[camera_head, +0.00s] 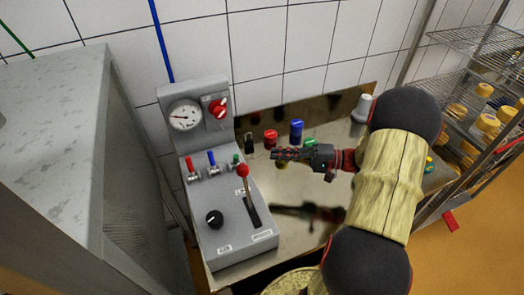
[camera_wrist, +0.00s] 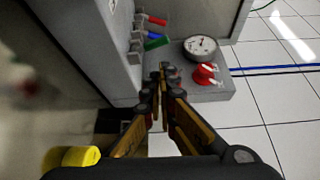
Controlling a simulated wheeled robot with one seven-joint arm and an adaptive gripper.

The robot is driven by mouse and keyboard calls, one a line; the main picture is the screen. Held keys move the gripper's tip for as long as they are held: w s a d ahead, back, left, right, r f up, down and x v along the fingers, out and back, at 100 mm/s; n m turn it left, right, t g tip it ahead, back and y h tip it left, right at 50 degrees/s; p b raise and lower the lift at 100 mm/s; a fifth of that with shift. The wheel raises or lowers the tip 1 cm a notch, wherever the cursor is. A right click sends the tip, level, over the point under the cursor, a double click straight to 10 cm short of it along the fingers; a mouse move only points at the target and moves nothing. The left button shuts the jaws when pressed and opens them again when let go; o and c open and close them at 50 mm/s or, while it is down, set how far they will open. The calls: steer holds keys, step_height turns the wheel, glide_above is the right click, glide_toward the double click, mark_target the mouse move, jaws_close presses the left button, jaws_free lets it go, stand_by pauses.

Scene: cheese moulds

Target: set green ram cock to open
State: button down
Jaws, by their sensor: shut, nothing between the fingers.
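The green ram cock (camera_head: 236,158) is the rightmost of three small cocks on the grey control console. In the head view its short green handle stands up just behind the red-balled lever. In the wrist view the green handle (camera_wrist: 157,43) shows beyond and slightly left of my fingertips. My gripper (camera_head: 277,154) is shut and empty, held right of the console and pointing left towards the green cock, with a gap between. It also shows in the wrist view (camera_wrist: 163,78). I cannot tell the cock's set position from its handle.
The red cock (camera_head: 191,166) and blue cock (camera_head: 212,160) sit left of the green one. The lever's red ball (camera_head: 243,170) stands close in front. A gauge (camera_head: 185,115) and red knob (camera_head: 218,108) are above. Coloured moulds (camera_head: 296,129) stand behind my gripper.

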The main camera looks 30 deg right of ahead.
mark_target(236, 160)
steer(key=w+a+r+n+g+h+p, duration=0.25)
steer(key=a+r+n+g+p, duration=0.35)
steer(key=a+p, duration=0.4)
steer(key=w+a+r+n+g+h+p, duration=0.1)
steer(key=a+r+n+g+h+p, duration=0.2)
steer(key=a+r+g+p, duration=0.65)
steer(key=w+d+f+m+t+h+b, duration=0.15)
steer(key=w+d+m+t+h, duration=0.3)
steer(key=w+d+h, duration=0.55)
steer(key=s+f+y, duration=0.1)
steer(key=f, duration=0.2)
steer(key=s+f, duration=0.1)
steer(key=f, duration=0.3)
steer(key=s+f+y, duration=0.1)
steer(key=f, duration=0.3)
steer(key=shift+s+a+t+y, duration=0.15)
steer(key=shift+s+t+y, duration=0.05)
steer(key=shift+t+y, duration=0.15)
steer(key=shift+s+a+f, duration=0.1)
steer(key=shift+f, duration=0.15)
